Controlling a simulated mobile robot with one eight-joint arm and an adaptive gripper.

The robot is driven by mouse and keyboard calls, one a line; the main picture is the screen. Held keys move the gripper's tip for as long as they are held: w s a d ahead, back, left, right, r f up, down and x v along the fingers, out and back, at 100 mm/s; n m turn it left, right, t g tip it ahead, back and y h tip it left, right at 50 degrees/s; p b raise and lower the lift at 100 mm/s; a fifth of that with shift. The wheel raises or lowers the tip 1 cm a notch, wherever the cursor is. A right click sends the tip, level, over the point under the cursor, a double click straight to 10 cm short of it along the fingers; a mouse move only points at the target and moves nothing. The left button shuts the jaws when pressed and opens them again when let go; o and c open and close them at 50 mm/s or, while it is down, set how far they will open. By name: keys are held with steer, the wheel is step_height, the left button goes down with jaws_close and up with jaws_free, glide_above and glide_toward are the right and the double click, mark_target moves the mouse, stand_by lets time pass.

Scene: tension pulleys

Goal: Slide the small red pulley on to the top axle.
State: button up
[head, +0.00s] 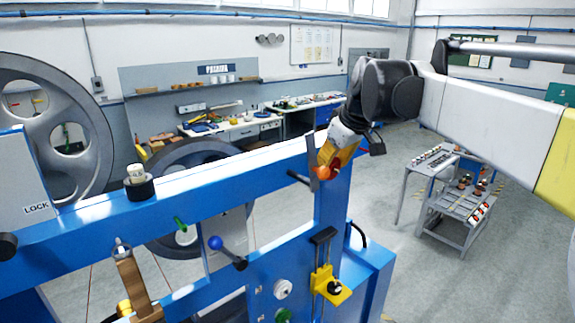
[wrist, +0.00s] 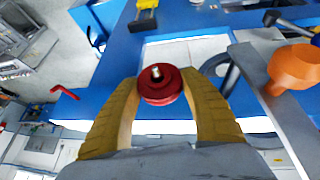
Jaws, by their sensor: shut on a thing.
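The small red pulley (wrist: 160,91) sits between the two yellow fingers of my gripper (wrist: 160,82) in the wrist view. The gripper is shut on it. A short pale metal stub shows at the pulley's centre; I cannot tell whether it is the end of the top axle. In the head view my gripper (head: 338,158) is at the top right of the blue frame, by an upright grey plate (head: 313,160). The red pulley cannot be told apart there. An orange rounded part (wrist: 292,68) is right of the pulley in the wrist view, beyond the grey plate.
A large grey wheel (head: 88,125) stands at the left. A cart (head: 455,205) stands at the right with clear floor around it.

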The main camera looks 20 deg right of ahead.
steer(key=shift+w, duration=0.1)
steer(key=o, duration=1.2)
steer(key=shift+a, duration=0.1)
steer(key=shift+o, duration=0.3)
steer(key=shift+w+a, duration=0.1)
steer(key=shift+w, duration=0.2)
steer(key=shift+o, duration=1.4)
steer(key=shift+s, duration=0.25)
steer(key=shift+w, duration=0.1)
steer(key=shift+s+a+r+p, duration=0.1)
steer(key=shift+a+r+p, duration=0.1)
steer(key=shift+r+p, duration=1.05)
steer(key=shift+s+a+r+p, duration=0.15)
steer(key=shift+r+p, duration=0.55)
steer(key=shift+r, duration=1)
steer(key=shift+s+a+r+p, duration=0.1)
steer(key=shift+a+r+p, duration=0.15)
steer(key=shift+r+p, duration=1)
steer(key=shift+r+b, duration=0.2)
steer(key=shift+b, duration=0.1)
